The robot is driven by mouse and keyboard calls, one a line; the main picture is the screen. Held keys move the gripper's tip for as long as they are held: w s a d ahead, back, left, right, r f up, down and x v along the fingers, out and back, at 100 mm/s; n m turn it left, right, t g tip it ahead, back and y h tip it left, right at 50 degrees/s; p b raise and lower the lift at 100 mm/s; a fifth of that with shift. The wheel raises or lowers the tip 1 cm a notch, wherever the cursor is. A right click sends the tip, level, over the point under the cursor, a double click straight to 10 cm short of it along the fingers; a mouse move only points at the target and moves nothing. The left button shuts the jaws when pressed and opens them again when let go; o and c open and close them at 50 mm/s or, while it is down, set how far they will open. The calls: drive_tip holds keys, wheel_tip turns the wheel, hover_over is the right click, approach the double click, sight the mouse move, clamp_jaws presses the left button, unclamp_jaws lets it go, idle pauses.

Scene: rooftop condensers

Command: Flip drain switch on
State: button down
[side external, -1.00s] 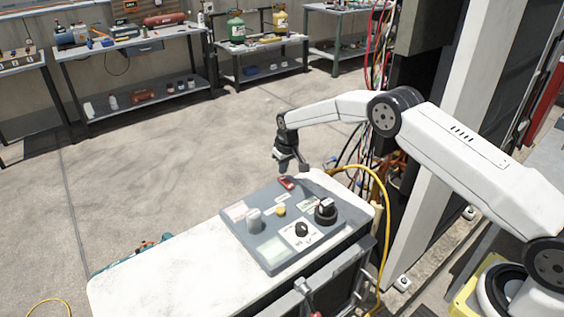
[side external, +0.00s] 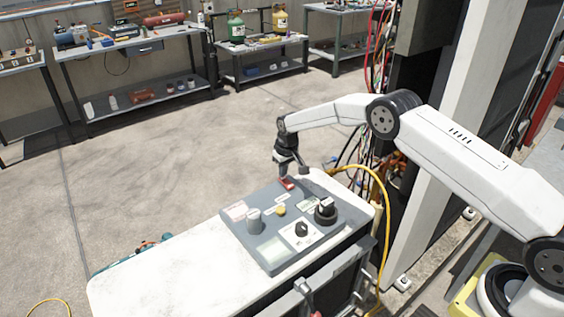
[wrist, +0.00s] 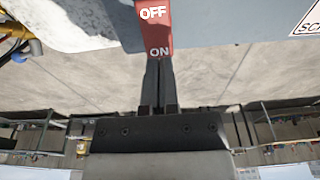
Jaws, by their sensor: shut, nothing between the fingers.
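The red drain switch (side external: 287,184) sits at the far edge of the grey control panel (side external: 262,218). In the wrist view the red switch (wrist: 156,28) shows the white words OFF and ON, with ON nearer my fingers. My gripper (side external: 287,172) is shut and empty, pointing down at the switch. In the wrist view its closed fingertips (wrist: 158,62) are at the ON end of the red part. Whether they touch it I cannot tell.
The panel also carries a grey knob (side external: 254,220), a yellow button (side external: 281,211), a small black knob (side external: 302,229) and a large black knob (side external: 325,211). A yellow hose (side external: 378,178) curves past the right side. The white top (side external: 165,270) left of the panel is clear.

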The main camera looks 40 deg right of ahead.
sight(284, 180)
drive_tip(key=shift+f, duration=0.9)
idle(0.8)
drive_tip(key=shift+r, duration=3.5)
drive_tip(key=shift+r, duration=0.15)
drive_tip(key=shift+s+r, duration=0.2)
drive_tip(key=s+a+r, duration=0.1)
drive_tip(key=s+r, duration=0.3)
drive_tip(key=s, duration=0.3)
drive_tip(key=s+a+r, duration=0.1)
drive_tip(key=s+r, duration=0.3)
drive_tip(key=s, duration=2.4)
drive_tip(key=shift+s+a+r+t, duration=0.25)
drive_tip(key=shift+s+r+t, duration=0.1)
drive_tip(key=shift+s+t, duration=0.05)
